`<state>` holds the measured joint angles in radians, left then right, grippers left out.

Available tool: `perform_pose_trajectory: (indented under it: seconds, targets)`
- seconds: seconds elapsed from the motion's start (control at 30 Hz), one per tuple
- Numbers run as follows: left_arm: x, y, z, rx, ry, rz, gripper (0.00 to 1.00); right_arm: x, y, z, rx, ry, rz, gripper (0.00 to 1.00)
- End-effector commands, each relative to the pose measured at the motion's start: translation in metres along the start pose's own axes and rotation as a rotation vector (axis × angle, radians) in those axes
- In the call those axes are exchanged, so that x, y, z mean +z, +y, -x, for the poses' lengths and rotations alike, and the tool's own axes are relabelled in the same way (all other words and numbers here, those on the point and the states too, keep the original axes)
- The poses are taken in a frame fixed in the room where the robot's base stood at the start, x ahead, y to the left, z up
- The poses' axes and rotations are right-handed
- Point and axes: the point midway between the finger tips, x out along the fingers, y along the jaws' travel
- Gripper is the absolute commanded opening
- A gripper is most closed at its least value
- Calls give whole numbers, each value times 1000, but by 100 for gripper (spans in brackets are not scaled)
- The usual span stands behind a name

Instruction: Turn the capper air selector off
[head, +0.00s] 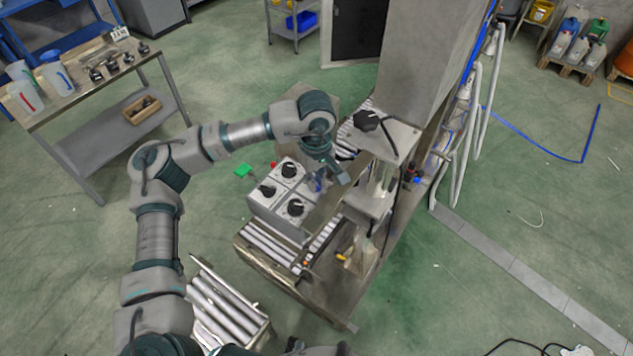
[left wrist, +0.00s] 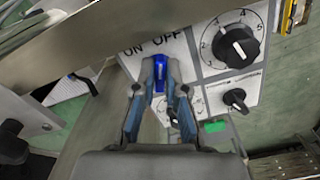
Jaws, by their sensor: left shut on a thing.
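The capper air selector, a blue lever (left wrist: 159,66), sits below the ON and OFF labels on a white panel (left wrist: 205,70) in the left wrist view. ON is to the left in that view and OFF to the right. My left gripper (left wrist: 160,80) has its two fingertips on either side of the blue lever and is shut on it. The lever looks roughly upright in this view, between the two labels; its exact setting is hard to tell. In the head view the left arm reaches over the grey control box (head: 262,207), and the gripper partly hides the selector. My right gripper is out of view.
A numbered black dial (left wrist: 236,46) and a smaller black knob (left wrist: 235,99) are close to the right of the fingers. A metal plate (left wrist: 90,35) crosses the upper left. The capper's grey column (head: 425,60) and roller conveyor (head: 268,246) surround the box.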

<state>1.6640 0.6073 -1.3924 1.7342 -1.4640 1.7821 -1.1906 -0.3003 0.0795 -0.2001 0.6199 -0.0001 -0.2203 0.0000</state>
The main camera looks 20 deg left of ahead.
Motion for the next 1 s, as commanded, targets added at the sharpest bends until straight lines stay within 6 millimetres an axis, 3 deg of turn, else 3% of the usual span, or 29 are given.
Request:
perform_pose_trajectory:
  seconds: [0.3,0.8,0.83,0.9,1.0]
  targets:
    - [-1,0,2,6,3,-104,0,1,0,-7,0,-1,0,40]
    - [-1,0,3,7,4,-122,0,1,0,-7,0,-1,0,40]
    - [-1,0,3,7,4,-122,16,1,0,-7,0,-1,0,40]
    - [-1,0,3,6,4,-122,34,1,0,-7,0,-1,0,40]
    - [0,0,2,5,3,-122,36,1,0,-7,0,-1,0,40]
